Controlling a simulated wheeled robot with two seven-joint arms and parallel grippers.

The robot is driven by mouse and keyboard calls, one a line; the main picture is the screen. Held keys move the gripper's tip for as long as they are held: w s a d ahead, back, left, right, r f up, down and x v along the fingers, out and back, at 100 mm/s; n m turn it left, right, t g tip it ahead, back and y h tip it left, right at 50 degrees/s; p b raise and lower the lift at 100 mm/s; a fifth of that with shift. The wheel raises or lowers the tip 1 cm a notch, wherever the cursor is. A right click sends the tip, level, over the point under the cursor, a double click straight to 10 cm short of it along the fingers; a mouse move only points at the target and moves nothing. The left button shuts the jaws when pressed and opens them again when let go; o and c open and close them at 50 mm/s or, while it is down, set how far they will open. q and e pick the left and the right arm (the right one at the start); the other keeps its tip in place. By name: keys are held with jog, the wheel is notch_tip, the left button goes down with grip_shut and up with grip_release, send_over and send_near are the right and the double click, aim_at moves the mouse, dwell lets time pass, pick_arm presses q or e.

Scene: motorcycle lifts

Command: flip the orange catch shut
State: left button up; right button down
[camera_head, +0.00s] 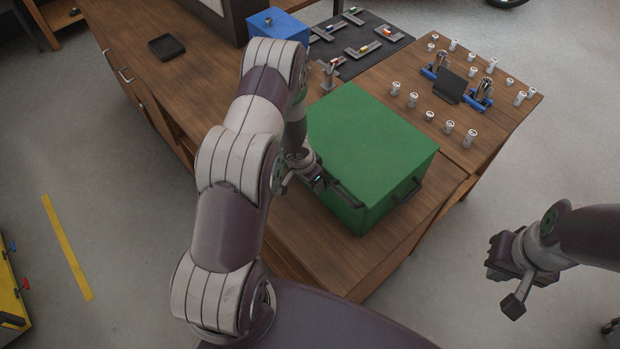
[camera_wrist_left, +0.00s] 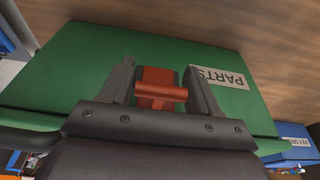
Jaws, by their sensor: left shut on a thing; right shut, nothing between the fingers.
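The green box (camera_head: 370,145) sits on the wooden bench, its lid down and dark handles on its sides; it fills much of the left wrist view (camera_wrist_left: 75,70) with a PARTS label (camera_wrist_left: 222,77). The orange catch (camera_wrist_left: 160,82) shows on the box's side in the left wrist view, between my left fingers. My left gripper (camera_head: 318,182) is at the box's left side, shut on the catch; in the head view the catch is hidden. I cannot tell how far the catch is turned. My right gripper (camera_head: 513,300) is shut and empty, right of the bench over the floor.
A blue box (camera_head: 278,24) and a dark mat (camera_head: 375,55) with metal brackets stand behind the green box. Several small white cans (camera_head: 449,127) and a black-and-blue fixture (camera_head: 450,85) stand to its right. A black tray (camera_head: 166,47) lies left.

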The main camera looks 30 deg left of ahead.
pick_arm(q)
jog(key=shift+w+r, duration=0.15)
jog(key=shift+w, duration=0.1)
jog(key=o, duration=0.8)
jog(key=shift+c, duration=0.2)
jog(key=shift+o, duration=1.2)
jog(key=shift+d, duration=0.15)
jog(key=v, duration=1.2)
jog(key=shift+r, duration=0.3)
